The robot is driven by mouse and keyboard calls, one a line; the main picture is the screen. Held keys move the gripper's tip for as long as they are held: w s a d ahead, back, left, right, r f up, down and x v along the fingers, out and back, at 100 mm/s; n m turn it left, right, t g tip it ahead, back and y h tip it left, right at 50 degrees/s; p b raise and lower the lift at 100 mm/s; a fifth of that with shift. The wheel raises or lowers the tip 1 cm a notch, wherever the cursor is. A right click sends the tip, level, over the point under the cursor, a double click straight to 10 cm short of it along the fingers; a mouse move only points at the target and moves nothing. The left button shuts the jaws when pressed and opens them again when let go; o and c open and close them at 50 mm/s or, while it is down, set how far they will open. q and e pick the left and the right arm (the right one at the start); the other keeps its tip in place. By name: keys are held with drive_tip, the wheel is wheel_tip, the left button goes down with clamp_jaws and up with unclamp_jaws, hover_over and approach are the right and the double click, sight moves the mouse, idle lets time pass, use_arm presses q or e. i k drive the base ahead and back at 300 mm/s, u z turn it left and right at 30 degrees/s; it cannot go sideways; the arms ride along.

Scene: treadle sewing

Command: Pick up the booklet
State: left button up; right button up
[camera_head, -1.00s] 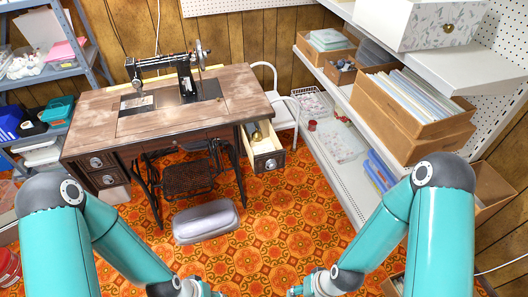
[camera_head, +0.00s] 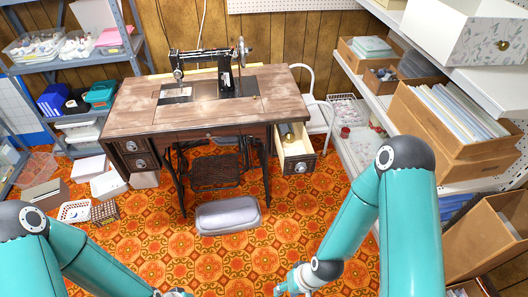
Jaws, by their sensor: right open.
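My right gripper (camera_head: 284,288) is low at the bottom edge, open and empty, well in front of the table. My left gripper (camera_head: 172,294) is mostly cut off by the bottom edge, and its jaws cannot be made out. Both grippers are far from the item.
The table's right drawer (camera_head: 297,158) is open. Shelves with boxes (camera_head: 455,120) line the right side. A blue-grey rack (camera_head: 75,65) and floor baskets (camera_head: 75,211) are at left.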

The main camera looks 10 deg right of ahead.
sight(299, 150)
drive_tip(key=z, duration=1.25)
drive_tip(key=i, duration=0.1)
drive_tip(key=u, duration=2.55)
drive_tip(key=k, duration=1.2)
drive_tip(key=z, duration=0.95)
drive_tip(key=i, duration=1.85)
drive_tip(key=z, duration=0.05)
